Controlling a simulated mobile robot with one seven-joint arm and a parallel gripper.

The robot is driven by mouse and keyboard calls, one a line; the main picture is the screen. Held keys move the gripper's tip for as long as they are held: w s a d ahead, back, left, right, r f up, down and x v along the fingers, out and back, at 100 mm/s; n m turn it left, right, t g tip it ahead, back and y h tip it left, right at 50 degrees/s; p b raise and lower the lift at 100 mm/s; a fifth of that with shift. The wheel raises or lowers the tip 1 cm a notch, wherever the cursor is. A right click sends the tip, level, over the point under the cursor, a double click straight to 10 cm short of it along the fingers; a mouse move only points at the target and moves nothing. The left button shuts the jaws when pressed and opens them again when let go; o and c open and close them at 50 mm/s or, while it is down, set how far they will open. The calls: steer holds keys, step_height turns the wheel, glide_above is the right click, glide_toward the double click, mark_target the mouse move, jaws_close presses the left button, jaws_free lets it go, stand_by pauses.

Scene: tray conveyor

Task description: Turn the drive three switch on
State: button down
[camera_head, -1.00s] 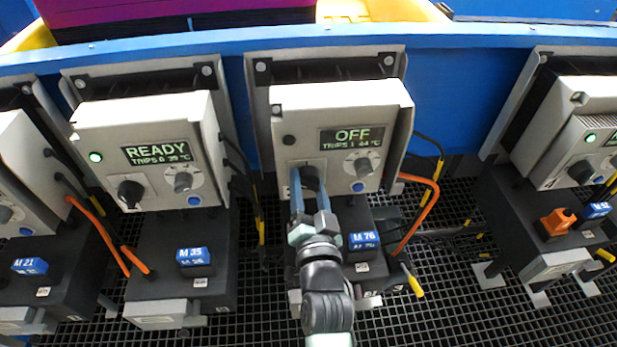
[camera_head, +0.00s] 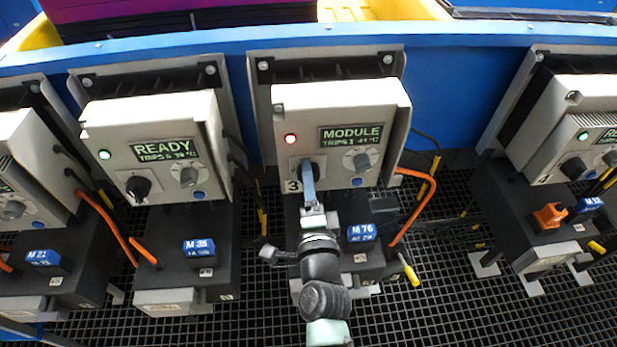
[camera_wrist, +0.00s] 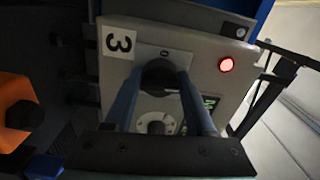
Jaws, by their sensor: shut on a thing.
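The drive three box (camera_head: 340,110) is the light grey one in the middle of the head view. Its display (camera_head: 350,136) reads MODULE, and its lamp (camera_head: 291,139) glows red. The wrist view shows its label "3" (camera_wrist: 121,41) and the red lamp (camera_wrist: 226,65). My gripper (camera_head: 309,172) is in front of the box, its blue fingers reaching up to the black switch knob. In the wrist view the fingers stand on either side of the knob (camera_wrist: 159,75), shut on it. A "0" mark shows beside the knob. The fingers partly hide the knob.
A grey dial (camera_head: 357,161) and blue button sit right of the switch. An orange cable (camera_head: 412,210) with a yellow-ended lever hangs at the right. The left neighbour box (camera_head: 150,115) reads READY with a green lamp. Dark grating (camera_head: 440,290) lies below.

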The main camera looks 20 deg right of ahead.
steer(key=shift+m, duration=0.6)
steer(key=shift+c, duration=1.1)
jaws_free()
steer(key=v, duration=1.3)
steer(key=shift+b, duration=0.4)
